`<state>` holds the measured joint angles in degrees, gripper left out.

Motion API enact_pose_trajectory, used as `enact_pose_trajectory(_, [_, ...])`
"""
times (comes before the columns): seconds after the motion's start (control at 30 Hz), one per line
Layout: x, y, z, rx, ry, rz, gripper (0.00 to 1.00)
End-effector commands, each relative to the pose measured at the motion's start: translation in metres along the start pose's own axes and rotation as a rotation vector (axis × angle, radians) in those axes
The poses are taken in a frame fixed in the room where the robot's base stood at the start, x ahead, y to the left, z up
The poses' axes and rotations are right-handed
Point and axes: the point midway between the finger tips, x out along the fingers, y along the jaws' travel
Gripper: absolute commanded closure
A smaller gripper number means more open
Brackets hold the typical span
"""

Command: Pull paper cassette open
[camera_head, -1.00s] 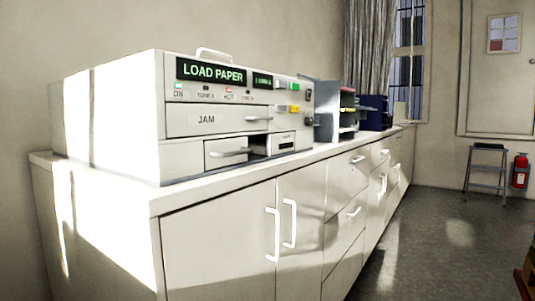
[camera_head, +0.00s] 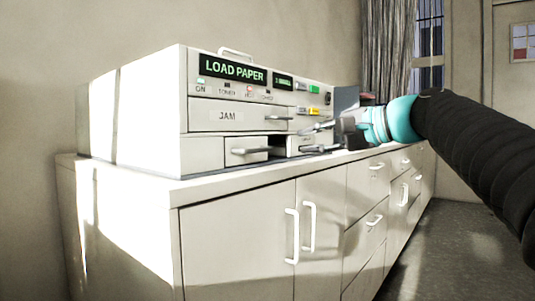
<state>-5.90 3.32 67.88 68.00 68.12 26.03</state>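The white copier machine (camera_head: 130,115) stands on the counter, and its display reads "LOAD PAPER". In its bottom row is a drawer front with a grey bar handle, likely the paper cassette (camera_head: 236,146). A dark gap (camera_head: 277,146) lies right of it, then another small drawer front (camera_head: 293,145), partly hidden by my gripper. A wider drawer marked "JAM" (camera_head: 226,116) is above and looks shut. My gripper (camera_head: 308,140) reaches in from the right with its fingers apart and looks empty. It is right of the cassette handle; whether it touches the machine I cannot tell.
The white counter (camera_head: 122,169) runs back to the right, with cabinet doors and bar handles (camera_head: 309,226) below. My arm blocks the view of the right side. Grey floor (camera_head: 435,240) is clear in front of the cabinets.

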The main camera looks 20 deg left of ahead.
Motion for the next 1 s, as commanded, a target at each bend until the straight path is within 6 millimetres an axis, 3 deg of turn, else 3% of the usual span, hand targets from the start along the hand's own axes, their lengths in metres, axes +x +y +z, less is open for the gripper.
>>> enact_pose_trajectory(0.17, [0.019, -0.001, 0.001, 0.001, -0.005, -0.002, 0.78])
enact_pose_trajectory(0.7, [0.114, 0.000, 0.001, 0.000, -0.002, 0.000, 0.78])
enact_pose_trajectory(1.0, [0.135, 0.000, 0.000, 0.000, 0.001, 0.000, 0.78])
